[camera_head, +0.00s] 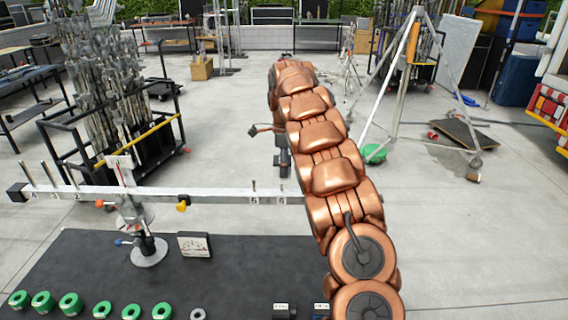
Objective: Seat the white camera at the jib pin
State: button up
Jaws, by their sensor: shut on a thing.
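My gripper (282,141) shows as a small dark part left of the arm. It is shut on a small dark thing (285,168) just above the right end of the beam; the arm hides part of it, and I cannot tell if it is the white camera. The long white jib beam (215,195) lies across a stand (149,251). Upright pins rise at both ends, including a pin (254,186) by the 5 and another (282,188) by the 6.
Several green rings (70,303) and a grey ring (198,314) lie on the dark mat (235,265). Two dark labelled blocks (285,311) sit at its front edge. A gauge (194,245) stands beside the stand. A black cart (110,150) and a tripod (398,80) stand behind.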

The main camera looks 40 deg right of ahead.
jog(key=shift+f+b, duration=0.9)
jog(key=shift+f, duration=1.6)
jog(key=o, duration=0.9)
jog(key=shift+c, duration=0.2)
jog(key=shift+r, duration=3.8)
